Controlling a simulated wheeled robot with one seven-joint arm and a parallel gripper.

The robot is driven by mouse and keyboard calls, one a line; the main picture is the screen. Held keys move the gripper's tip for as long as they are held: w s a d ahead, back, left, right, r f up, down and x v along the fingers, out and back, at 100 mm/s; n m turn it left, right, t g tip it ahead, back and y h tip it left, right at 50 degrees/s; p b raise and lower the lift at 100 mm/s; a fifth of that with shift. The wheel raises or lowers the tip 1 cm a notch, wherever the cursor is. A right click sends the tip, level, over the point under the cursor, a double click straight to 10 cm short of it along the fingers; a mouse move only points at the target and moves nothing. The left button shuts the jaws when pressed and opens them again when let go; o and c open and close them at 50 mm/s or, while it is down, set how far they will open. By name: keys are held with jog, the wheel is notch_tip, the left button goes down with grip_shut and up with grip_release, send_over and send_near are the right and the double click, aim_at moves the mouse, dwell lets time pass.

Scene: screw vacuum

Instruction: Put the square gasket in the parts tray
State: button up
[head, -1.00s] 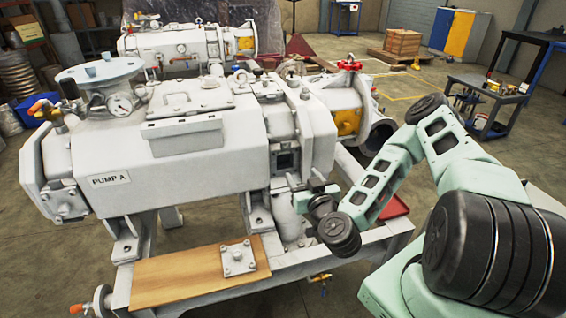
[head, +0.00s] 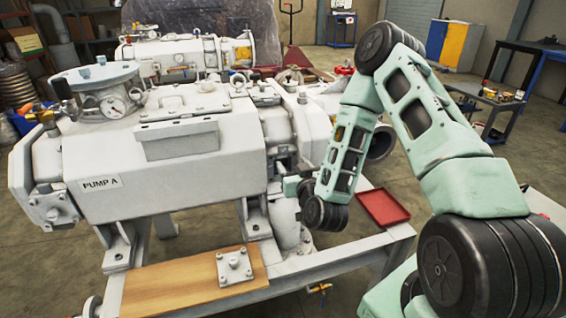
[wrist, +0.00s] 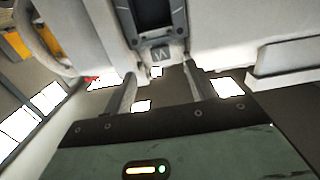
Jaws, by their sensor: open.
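In the wrist view a dark square frame (wrist: 152,22) surrounds an opening in the pale pump body at the top. It may be the square gasket, but I cannot tell it from the port's own rim. My gripper (wrist: 160,72) is open and empty, its two fingers pointing toward the pump just below that frame, apart from it. In the head view the gripper is small and partly hidden by my wrist, close to the pump's lower right side. The red parts tray (head: 384,208) lies on the stand to the right of my wrist and looks empty.
Pump A (head: 165,165) fills the left and middle. A square metal plate with studs (head: 235,267) rests on a wooden board (head: 170,287) at the front. The stand's pale frame rail (head: 345,257) runs below my wrist. Open floor lies beyond the tray.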

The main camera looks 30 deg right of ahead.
aim_at(284, 150)
jog(key=shift+x, duration=3.8)
jog(key=c, duration=1.1)
jog(key=shift+r+p, duration=0.2)
jog(key=shift+p, duration=0.1)
